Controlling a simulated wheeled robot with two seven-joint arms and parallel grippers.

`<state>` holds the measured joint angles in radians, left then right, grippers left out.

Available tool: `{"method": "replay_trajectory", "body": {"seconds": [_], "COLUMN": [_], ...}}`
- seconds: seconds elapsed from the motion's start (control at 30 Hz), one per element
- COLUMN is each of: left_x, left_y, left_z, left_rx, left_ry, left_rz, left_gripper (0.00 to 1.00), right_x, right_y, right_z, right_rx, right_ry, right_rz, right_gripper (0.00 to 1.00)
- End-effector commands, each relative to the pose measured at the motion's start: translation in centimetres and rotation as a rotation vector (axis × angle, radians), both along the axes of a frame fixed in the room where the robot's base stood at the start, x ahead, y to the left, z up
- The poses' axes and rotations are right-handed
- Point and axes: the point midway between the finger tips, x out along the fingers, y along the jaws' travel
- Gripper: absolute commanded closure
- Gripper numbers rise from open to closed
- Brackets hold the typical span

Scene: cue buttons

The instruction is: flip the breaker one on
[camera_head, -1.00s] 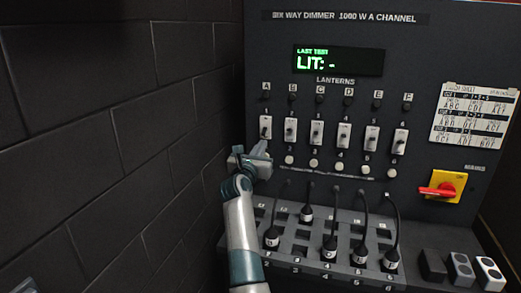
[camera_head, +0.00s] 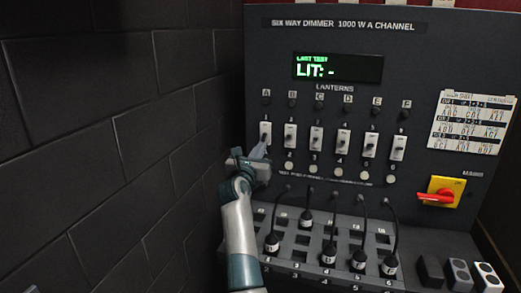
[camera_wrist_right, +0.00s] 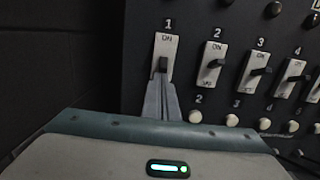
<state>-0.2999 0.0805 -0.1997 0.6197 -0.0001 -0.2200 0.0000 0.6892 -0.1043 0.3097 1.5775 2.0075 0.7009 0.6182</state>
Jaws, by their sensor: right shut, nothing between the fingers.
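Breaker one (camera_head: 265,131) is the leftmost white switch plate in the row on the dark dimmer panel. In the right wrist view, breaker one (camera_wrist_right: 165,50) has "1" above it, "ON" at its top and a dark lever in its middle; I cannot tell for sure which way the lever is set. My right gripper (camera_head: 264,146) is shut and empty, fingers pointing up at the lower part of this plate. In the wrist view the fingertips (camera_wrist_right: 161,82) are just below the lever, touching or nearly so. My left gripper is not in view.
More breakers (camera_head: 316,136) stand to the right, with round white buttons (camera_head: 315,167) below. A display (camera_head: 338,67) reads "LIT: -". A red-yellow mains switch (camera_head: 441,193) is at right. A brick wall (camera_head: 120,130) is close on the left.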

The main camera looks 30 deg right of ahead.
Motion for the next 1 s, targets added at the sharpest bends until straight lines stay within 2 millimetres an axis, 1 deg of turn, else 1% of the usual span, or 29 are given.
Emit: {"method": "replay_trajectory", "body": {"seconds": [0.47,0.77,0.8,1.0], "left_x": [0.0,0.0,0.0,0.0], "left_y": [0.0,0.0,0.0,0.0], "left_z": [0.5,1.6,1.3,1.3], "left_rx": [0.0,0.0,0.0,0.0], "left_ry": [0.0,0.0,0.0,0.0], "left_rz": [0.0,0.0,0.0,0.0], "left_gripper": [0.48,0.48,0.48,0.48], "right_x": [-0.2,-0.5,-0.5,-0.4], "right_y": [0.2,0.5,0.5,0.5], "right_z": [0.6,1.9,1.6,1.5], "right_rx": [0.0,0.0,-0.001,-0.001], "right_ry": [-0.001,-0.001,-0.001,-0.001], "right_rz": [0.0,0.0,0.0,0.0], "right_gripper": [1.0,1.0,1.0,1.0]}}
